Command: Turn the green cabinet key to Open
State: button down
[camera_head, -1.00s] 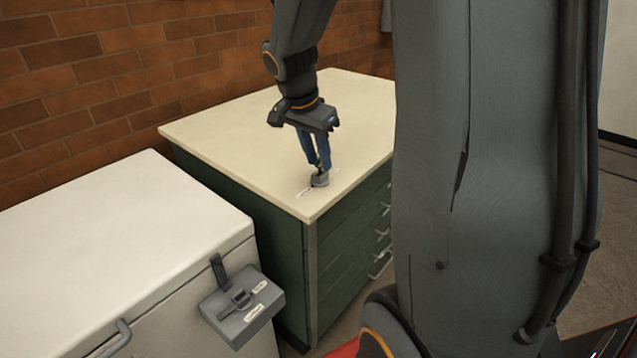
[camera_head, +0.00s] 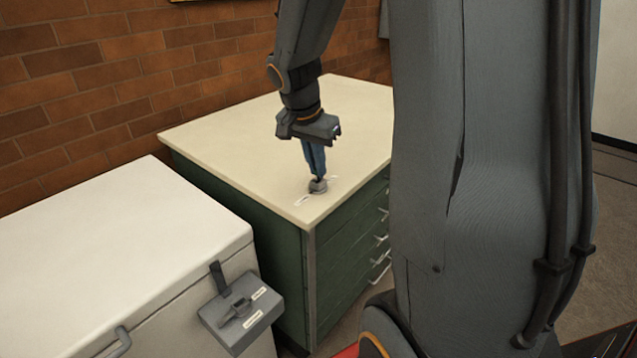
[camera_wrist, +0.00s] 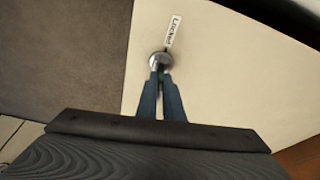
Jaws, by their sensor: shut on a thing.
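The green key (camera_wrist: 161,76) shows as a small bit of green between my fingertips in the wrist view. It stands in a round metal lock (camera_wrist: 160,60) on the cream cabinet top; the lock also shows in the head view (camera_head: 318,186). My gripper (camera_head: 316,174) points down over the lock, its blue fingers shut on the key. A white label (camera_wrist: 173,31) reading "Locked" lies beside the lock, with a dark mark between them. In the head view a label (camera_head: 302,200) lies left of the lock, too small to read. The fingers hide most of the key.
The green drawer cabinet (camera_head: 240,215) has several handles on its front. A white chest (camera_head: 110,240) stands to its left, with a grey box (camera_head: 240,314) bearing a lever and labels on its front. The rest of the cabinet top is clear.

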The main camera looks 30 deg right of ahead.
jog(key=shift+s+d+r+n+t+y+p, duration=0.1)
jog(key=shift+n+t+y+p, duration=0.25)
jog(key=shift+n+p, duration=1.55)
jog(key=shift+p, duration=0.05)
jog(key=shift+n+t+p, duration=0.25)
jog(key=shift+n+p, duration=0.45)
jog(key=shift+p, duration=0.4)
jog(key=c, duration=1.7)
grip_release()
jog(key=shift+o, duration=0.3)
jog(key=o, duration=0.4)
jog(key=shift+c, duration=0.2)
